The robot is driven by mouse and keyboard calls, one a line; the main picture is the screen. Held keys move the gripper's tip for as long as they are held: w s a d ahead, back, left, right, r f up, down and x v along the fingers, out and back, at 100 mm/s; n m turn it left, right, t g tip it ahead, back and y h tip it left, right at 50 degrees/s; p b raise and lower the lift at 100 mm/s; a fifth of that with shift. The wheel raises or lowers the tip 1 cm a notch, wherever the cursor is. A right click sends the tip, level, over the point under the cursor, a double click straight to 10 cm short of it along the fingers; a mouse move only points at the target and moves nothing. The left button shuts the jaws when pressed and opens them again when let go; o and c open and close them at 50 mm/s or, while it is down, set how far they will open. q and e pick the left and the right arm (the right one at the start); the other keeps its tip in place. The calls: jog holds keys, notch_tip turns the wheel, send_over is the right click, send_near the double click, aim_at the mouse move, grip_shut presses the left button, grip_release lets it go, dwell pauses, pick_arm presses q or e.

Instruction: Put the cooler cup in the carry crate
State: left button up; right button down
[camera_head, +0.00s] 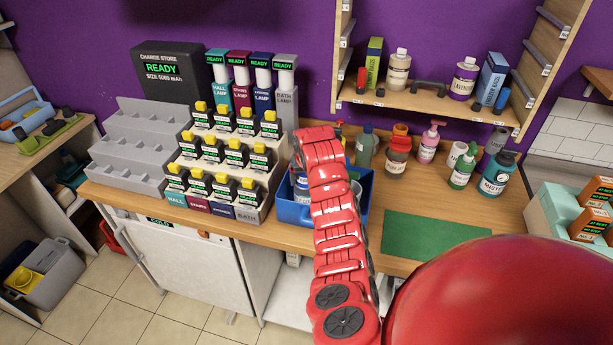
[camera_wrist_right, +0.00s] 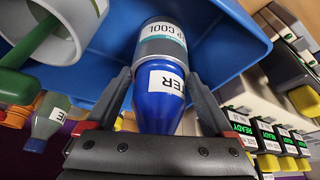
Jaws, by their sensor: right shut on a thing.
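The cooler cup (camera_wrist_right: 160,105) shows in the right wrist view as a blue body with a white label, with a grey part marked "COOL" beyond it. My right gripper (camera_wrist_right: 163,85) is shut on its blue body, one finger on each side. The blue carry crate (camera_wrist_right: 235,32) lies just beyond the cup, which overlaps its wall; I cannot tell whether the cup touches it. In the head view the crate (camera_head: 287,212) stands on the counter, partly hidden by my red right arm. A blue-and-white item (camera_head: 301,188) shows inside it. My left gripper is out of view.
A battery rack (camera_head: 225,160) stands left of the crate. Several bottles, including a grey-green one (camera_head: 366,148), stand behind and right of it. A green mat (camera_head: 430,235) lies bare at right.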

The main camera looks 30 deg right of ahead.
jog(key=shift+f, duration=0.2)
grip_release()
jog(key=v, duration=1.2)
jog(key=shift+b, duration=0.4)
jog(key=shift+s, duration=0.1)
